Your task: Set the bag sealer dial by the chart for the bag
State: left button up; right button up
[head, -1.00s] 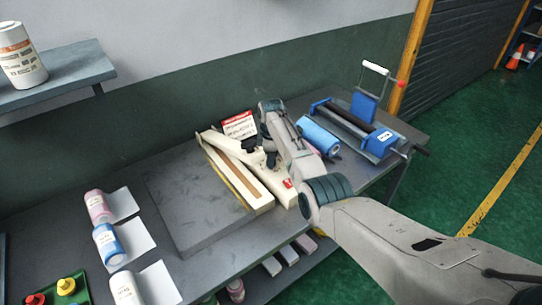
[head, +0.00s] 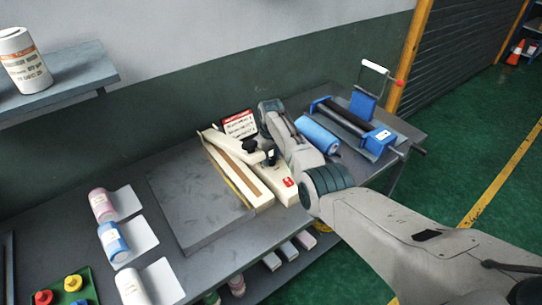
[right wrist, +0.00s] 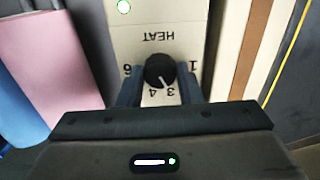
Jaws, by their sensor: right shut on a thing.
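The cream bag sealer (head: 272,177) stands on the table with a long arm and a red switch. Its black dial knob (right wrist: 159,70) shows in the right wrist view, below the word HEAT. The numbers 6, 4, 3 and 1 show around it. The knob's white mark points down and slightly right, near the 3. My right gripper (right wrist: 160,88) is shut on the knob, one finger on each side, hiding some numbers. It also shows in the head view (head: 269,155). The chart (head: 239,124), with a red header, stands behind the sealer; its text is too small to read. My left gripper is out of view.
A blue roll (head: 318,135) and a blue-framed device (head: 355,125) are to the right. A dark flat slab (head: 195,205) lies left of the sealer. Pink (head: 102,204), blue (head: 112,240) and white (head: 131,288) rolls lie farther left. A shelf (head: 70,80) hangs above.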

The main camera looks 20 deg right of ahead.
aim_at(271, 159)
jog(key=shift+m, duration=0.7)
jog(key=o, duration=1)
jog(key=shift+r, duration=0.15)
notch_tip(271, 159, up, 11)
jog(key=shift+f+b, duration=0.2)
jog(key=shift+b, duration=0.95)
